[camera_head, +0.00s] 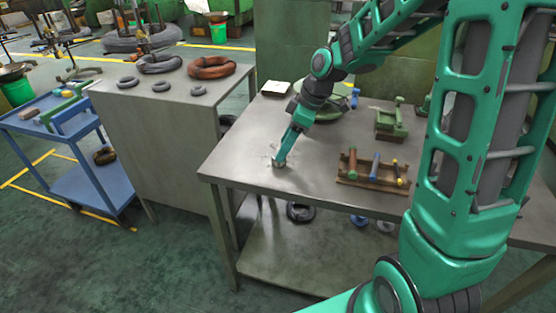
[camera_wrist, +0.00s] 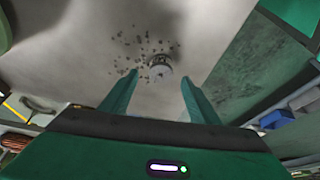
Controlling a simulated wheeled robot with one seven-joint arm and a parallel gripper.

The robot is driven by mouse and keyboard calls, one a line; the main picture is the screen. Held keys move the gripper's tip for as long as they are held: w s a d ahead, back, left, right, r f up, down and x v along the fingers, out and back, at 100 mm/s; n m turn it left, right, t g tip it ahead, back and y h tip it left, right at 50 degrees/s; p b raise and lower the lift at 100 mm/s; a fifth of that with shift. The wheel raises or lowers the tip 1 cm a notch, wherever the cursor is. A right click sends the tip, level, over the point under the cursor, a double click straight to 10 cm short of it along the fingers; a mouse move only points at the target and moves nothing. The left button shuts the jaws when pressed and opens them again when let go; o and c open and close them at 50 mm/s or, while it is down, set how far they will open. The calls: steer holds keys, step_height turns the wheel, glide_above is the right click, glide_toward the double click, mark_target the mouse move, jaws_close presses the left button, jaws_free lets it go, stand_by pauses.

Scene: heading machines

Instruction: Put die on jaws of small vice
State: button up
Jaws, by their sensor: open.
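The die, a small round metal piece (camera_wrist: 160,67), sits on the grey table among scattered dark chips. It lies ahead of my gripper (camera_wrist: 160,80), in line with the gap between the two fingers. My fingers are apart and nothing is held. In the head view my gripper (camera_head: 281,157) points down close to the table's left front part, and the die (camera_head: 279,164) is mostly hidden at its tip. A green vice-like device (camera_head: 391,124), probably the small vice, stands on the table to the right. Its jaws are too small to make out.
A wooden rack (camera_head: 373,180) with coloured-handled tools stands at the table's front right. A grey cabinet (camera_head: 165,130) with rings stands left of the table. The table around my gripper is mostly clear.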

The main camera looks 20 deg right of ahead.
steer(key=shift+x, duration=1.75)
jaws_close()
steer(key=shift+r, duration=0.1)
step_height(320, 180, up, 4)
steer(key=s+a+r, duration=0.6)
steer(key=a+r, duration=0.1)
steer(key=a, duration=0.3)
